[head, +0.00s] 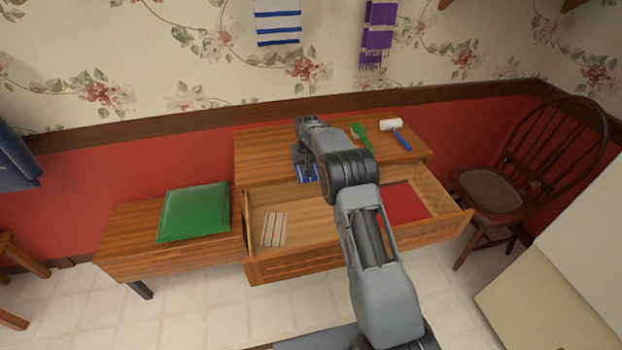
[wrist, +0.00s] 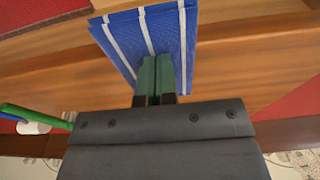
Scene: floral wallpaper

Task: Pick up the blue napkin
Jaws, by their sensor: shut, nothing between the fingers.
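The blue napkin (wrist: 165,30) has white stripes and shows at the top middle of the wrist view. In the head view only a small part of the blue napkin (head: 308,178) shows, near the dresser's front edge by the open drawer; my arm hides the rest. My gripper (wrist: 162,62) is shut and empty, its green fingertips together in front of the napkin in the wrist view. In the head view my gripper (head: 304,172) is over the napkin area. I cannot tell whether the fingertips touch the cloth.
The open drawer (head: 340,232) holds a white striped cloth (head: 274,229) and a red cloth (head: 404,204). A green brush (head: 362,136) and a white-headed mallet (head: 396,130) lie on the dresser top (head: 262,150). A green cushion (head: 194,212) is left; a chair (head: 490,195) stands right.

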